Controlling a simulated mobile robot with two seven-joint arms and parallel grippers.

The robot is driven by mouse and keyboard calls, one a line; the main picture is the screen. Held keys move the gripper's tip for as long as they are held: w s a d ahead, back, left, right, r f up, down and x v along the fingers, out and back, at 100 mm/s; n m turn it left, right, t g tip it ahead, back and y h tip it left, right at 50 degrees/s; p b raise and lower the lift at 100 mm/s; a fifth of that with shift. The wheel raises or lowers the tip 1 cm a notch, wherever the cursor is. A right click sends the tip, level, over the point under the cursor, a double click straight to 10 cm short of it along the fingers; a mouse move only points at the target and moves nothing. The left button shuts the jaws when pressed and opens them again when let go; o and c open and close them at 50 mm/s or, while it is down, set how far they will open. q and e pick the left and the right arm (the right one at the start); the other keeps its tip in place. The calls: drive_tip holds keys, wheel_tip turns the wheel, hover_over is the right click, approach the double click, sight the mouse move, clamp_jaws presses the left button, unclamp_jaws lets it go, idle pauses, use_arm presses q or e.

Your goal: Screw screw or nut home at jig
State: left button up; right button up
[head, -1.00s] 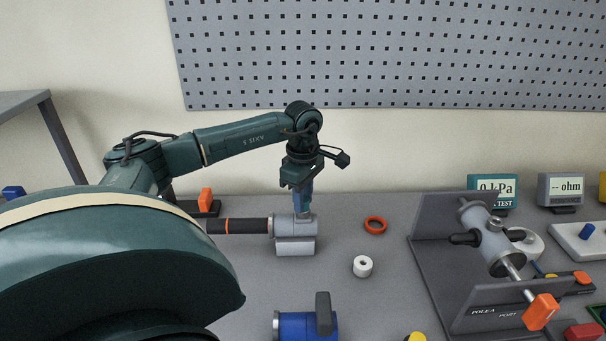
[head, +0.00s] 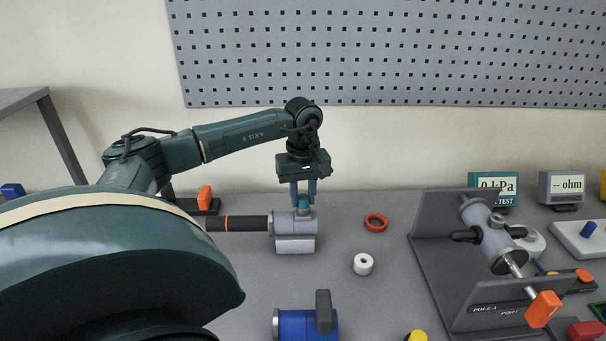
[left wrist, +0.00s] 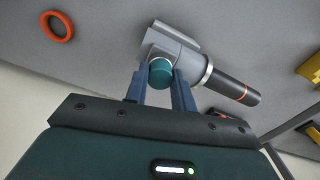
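A grey pipe fitting (head: 295,243) sits at the middle of the table, with a black tube to its left. A teal round cap (head: 304,205) stands on its top; it also shows in the left wrist view (left wrist: 160,73). My left gripper (head: 304,200) points straight down over it. Its two blue fingers stand on either side of the cap, close against it in the left wrist view (left wrist: 160,85). The thread under the cap is hidden. My right gripper does not show.
An orange ring (head: 376,223) and a white ring (head: 363,264) lie right of the fitting. A blue part (head: 306,325) is in front. A dark stand (head: 440,265) holds another grey pipe fitting (head: 495,245) at right. Meters (head: 493,190) stand behind it.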

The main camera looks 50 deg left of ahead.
use_arm(q)
clamp_jaws()
drive_tip(key=m, duration=0.3)
drive_tip(key=shift+m, duration=0.3)
drive_tip(key=o, duration=0.6)
unclamp_jaws()
drive_tip(key=shift+o, duration=0.2)
